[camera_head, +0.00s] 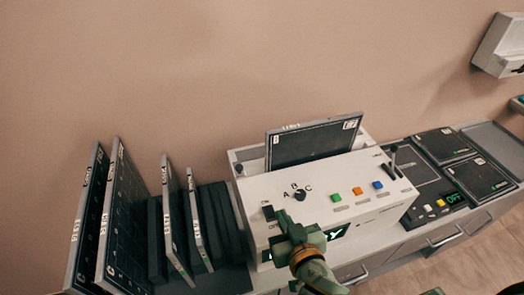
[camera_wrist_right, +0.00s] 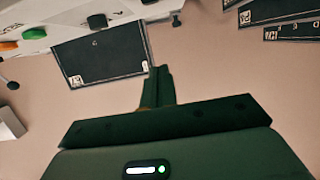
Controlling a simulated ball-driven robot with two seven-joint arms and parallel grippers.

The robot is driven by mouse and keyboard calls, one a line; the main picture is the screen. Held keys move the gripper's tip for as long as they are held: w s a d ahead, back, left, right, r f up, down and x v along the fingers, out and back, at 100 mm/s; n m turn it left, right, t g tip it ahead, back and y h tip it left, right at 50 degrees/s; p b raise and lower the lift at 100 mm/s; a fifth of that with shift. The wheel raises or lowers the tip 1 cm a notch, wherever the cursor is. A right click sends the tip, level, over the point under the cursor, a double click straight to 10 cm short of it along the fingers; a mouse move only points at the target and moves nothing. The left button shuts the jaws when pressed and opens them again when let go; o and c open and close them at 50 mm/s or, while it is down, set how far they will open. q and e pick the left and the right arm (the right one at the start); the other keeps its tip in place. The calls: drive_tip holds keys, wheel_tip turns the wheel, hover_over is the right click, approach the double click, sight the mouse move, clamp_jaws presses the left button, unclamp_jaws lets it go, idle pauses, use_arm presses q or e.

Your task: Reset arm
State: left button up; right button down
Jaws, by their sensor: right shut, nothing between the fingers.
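My right arm comes up from the bottom of the head view, and its green gripper (camera_head: 284,222) is in front of the white control box (camera_head: 325,185). The gripper overlaps the lower left of the box's front; I cannot tell whether it touches. In the right wrist view the fingers (camera_wrist_right: 161,78) are together with nothing between them. My left gripper is in neither view.
A dark panel (camera_head: 314,142) stands upright in the box's back. The box carries a dial (camera_head: 300,195), coloured buttons (camera_head: 358,191) and a lever (camera_head: 393,160). Several upright panels (camera_head: 125,215) stand at left. Flat panels (camera_head: 480,178) lie at right.

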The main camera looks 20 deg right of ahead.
drive_tip(key=s+d+n+g+h, duration=0.3)
drive_tip(key=s+d+n+g, duration=0.15)
drive_tip(key=d, duration=0.35)
drive_tip(key=s+d+n+g+h, duration=0.2)
drive_tip(key=s+d+n+g, duration=0.1)
drive_tip(key=s+d, duration=0.3)
drive_tip(key=s+a+f+m+g+y+b, duration=0.1)
drive_tip(key=s+a+f+g+y+b, duration=0.1)
drive_tip(key=f, duration=1.4)
drive_tip(key=s+a+f+g+y+b, duration=0.1)
drive_tip(key=s+a+f+b, duration=0.15)
drive_tip(key=f, duration=1.45)
drive_tip(key=s+d+f+m+g+y+b, duration=0.1)
drive_tip(key=s+f+m+g+b, duration=0.2)
drive_tip(key=s+f, duration=1.4)
drive_tip(key=shift+s+d+f+b, duration=0.15)
drive_tip(key=shift+s+b, duration=0.3)
drive_tip(key=shift+s, duration=0.45)
